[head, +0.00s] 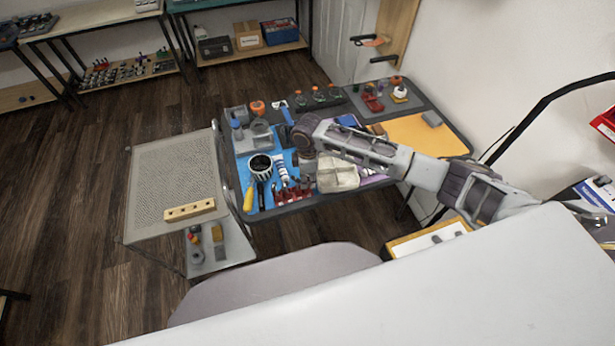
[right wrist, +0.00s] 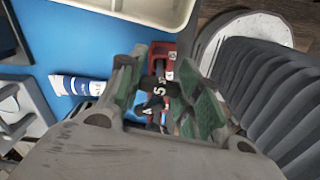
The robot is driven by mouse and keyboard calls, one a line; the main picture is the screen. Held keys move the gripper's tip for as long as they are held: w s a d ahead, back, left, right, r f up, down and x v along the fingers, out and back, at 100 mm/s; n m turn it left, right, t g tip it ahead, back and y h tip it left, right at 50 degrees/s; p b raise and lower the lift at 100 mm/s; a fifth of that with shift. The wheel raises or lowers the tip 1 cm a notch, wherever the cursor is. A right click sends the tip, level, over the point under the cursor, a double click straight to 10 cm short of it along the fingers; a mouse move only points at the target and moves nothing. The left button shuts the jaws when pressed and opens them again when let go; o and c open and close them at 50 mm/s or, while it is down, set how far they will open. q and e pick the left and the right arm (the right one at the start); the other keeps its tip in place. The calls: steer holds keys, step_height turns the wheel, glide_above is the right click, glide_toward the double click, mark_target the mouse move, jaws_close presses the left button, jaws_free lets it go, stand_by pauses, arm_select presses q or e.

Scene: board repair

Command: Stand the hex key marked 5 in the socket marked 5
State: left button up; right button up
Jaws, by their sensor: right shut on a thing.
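My right gripper (right wrist: 158,98) has its green-padded fingers shut around a small dark piece with a white 5 on it, the hex key marked 5 (right wrist: 157,91). Its lower part is hidden or too small to make out. Just behind it in the right wrist view is a red rack (right wrist: 162,50) with a small white label. In the head view my right gripper (head: 304,160) is over the blue mat, close to red holders (head: 291,193) at the table's front edge; the key cannot be made out there. I cannot tell which socket is marked 5. My left gripper is not in view.
A light wooden block with holes (head: 190,210) lies on the perforated grey surface (head: 175,170) at left, which is otherwise clear.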

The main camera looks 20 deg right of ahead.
steer(key=shift+f, duration=0.35)
stand_by(0.5)
steer(key=o, duration=1.1)
steer(key=shift+o, duration=0.8)
steer(key=shift+r+p, duration=0.15)
steer(key=shift+p, duration=0.25)
steer(key=shift+r+p, duration=2.3)
steer(key=shift+p, duration=0.35)
steer(key=shift+r, duration=1.05)
